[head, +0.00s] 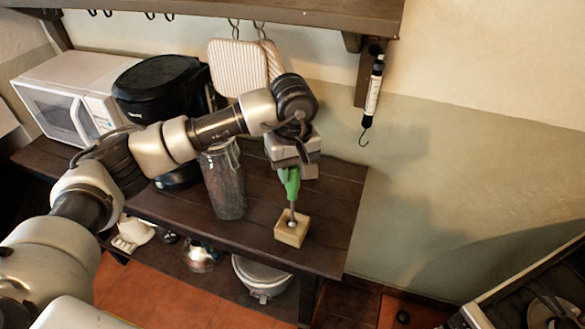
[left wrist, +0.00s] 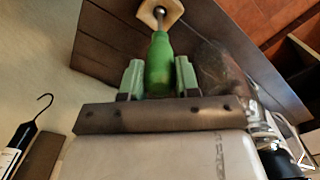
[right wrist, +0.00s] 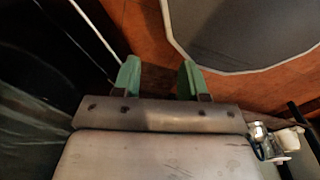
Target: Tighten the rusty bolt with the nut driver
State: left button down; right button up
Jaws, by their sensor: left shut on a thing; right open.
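The nut driver (head: 291,184) has a green handle and a metal shaft. My left gripper (head: 289,171) is shut on its handle and holds it roughly upright, shaft down. The handle (left wrist: 159,65) also shows between the green fingers in the left wrist view. The shaft's lower end meets the top of a light wooden block (head: 291,236) on the dark shelf. The block shows at the top of the left wrist view (left wrist: 168,10). The rusty bolt cannot be made out; the driver's tip covers that spot. My right gripper (right wrist: 158,80) is open and empty, away from the block.
A tall dark glass jar (head: 224,182) stands left of the block. A black appliance (head: 160,84) and a white microwave (head: 75,90) stand farther left. A striped pot holder (head: 237,68) hangs behind. The shelf (head: 338,205) is clear right of the block.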

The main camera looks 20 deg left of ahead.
pick_arm(q)
jog(key=shift+f+b, duration=0.3)
jog(key=shift+f, duration=0.1)
jog(key=c, duration=0.7)
grip_release()
jog(key=shift+r, duration=0.1)
jog(key=shift+c, duration=0.2)
notch_tip(320, 180, up, 10)
jog(key=shift+f+b, duration=0.2)
jog(key=shift+b, duration=1.05)
jog(key=shift+r, duration=0.6)
